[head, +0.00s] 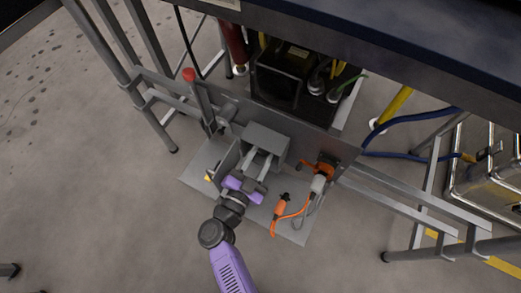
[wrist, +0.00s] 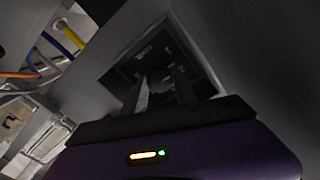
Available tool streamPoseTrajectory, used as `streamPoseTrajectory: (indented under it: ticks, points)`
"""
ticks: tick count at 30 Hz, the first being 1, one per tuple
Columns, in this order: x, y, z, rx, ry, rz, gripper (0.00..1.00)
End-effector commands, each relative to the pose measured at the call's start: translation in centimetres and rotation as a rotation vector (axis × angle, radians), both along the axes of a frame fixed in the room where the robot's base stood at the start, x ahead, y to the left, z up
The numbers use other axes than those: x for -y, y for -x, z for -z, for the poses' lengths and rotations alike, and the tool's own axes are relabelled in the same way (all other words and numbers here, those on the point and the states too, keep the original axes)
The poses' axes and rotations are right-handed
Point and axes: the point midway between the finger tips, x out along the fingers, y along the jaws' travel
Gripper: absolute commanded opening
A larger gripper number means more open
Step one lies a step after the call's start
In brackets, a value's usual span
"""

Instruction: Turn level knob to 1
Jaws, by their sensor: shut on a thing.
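The level knob (wrist: 160,80) is a small rounded shape inside a dark square recess of a grey box (wrist: 118,62) in the wrist view. The picture is dim there, and I cannot read any marks or the knob's setting. My gripper (wrist: 163,88) reaches into the recess, with its two fingers on either side of the knob and shut on it. In the head view my gripper (head: 258,172) enters the front of the grey box (head: 266,140), which hides the knob.
An orange plug and cable (head: 280,207) lie on the grey plate right of my gripper, near an orange connector (head: 318,170). A red-topped lever (head: 190,76) stands at the left. A dark-topped table (head: 400,45) overhangs the back. The floor at the left is clear.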

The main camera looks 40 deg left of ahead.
Motion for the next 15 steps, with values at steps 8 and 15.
streamPoseTrajectory:
  ticks: [8,15]
  points:
    - [-0.04,0.07,-0.50,0.055,0.238,-0.002,0.00]
    - [-0.03,0.09,-0.25,0.099,0.419,-0.002,0.00]
